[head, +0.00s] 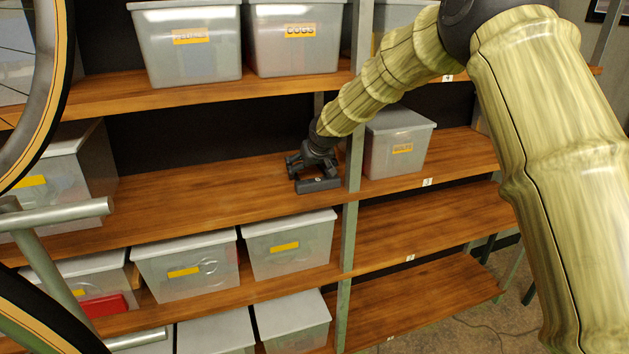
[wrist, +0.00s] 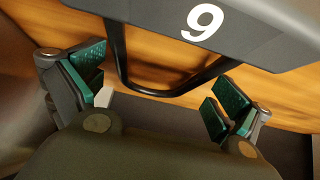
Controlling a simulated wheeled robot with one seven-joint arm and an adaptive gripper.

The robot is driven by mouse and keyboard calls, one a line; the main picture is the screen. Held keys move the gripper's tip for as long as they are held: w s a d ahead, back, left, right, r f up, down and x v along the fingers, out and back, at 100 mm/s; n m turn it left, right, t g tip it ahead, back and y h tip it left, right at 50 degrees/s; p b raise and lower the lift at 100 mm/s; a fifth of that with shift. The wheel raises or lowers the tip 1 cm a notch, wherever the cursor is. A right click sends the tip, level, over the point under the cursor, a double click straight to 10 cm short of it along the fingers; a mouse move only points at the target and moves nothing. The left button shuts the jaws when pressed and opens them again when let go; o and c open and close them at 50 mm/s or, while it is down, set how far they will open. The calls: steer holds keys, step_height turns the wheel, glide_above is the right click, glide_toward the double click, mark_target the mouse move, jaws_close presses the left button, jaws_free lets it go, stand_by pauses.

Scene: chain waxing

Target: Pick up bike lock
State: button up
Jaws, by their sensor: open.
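The bike lock (head: 318,185) is a dark grey block lying on the wooden middle shelf, left of the metal upright. In the wrist view the lock's body (wrist: 265,38) bears a white 9, and its black U-shaped shackle (wrist: 170,93) reaches down toward my gripper. My gripper (head: 303,168) is at the lock, just behind its body in the head view. In the wrist view my gripper (wrist: 157,92) is open, with green pads on either side of the shackle's bend. I cannot tell whether a pad touches the shackle.
The metal upright (head: 351,150) stands close to the right of my gripper. A lidded bin (head: 385,150) is beyond it on the same level. The shelf left of the lock (head: 200,200) is clear. Bins stand on the shelves above and below. A bicycle wheel (head: 55,80) is at the left.

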steer(key=shift+w+f, duration=0.15)
steer(key=shift+f, duration=0.1)
steer(key=shift+r, duration=0.15)
steer(key=c, duration=1.5)
steer(key=shift+o, duration=0.2)
steer(key=shift+r+b, duration=0.45)
steer(key=shift+r, duration=1.25)
steer(key=s+d+b, duration=0.1)
steer(key=s+d, duration=0.1)
steer(key=s, duration=0.6)
steer(key=s+d+b, duration=0.2)
steer(key=s+d, duration=0.1)
steer(key=s, duration=0.6)
steer(key=shift+d, duration=0.25)
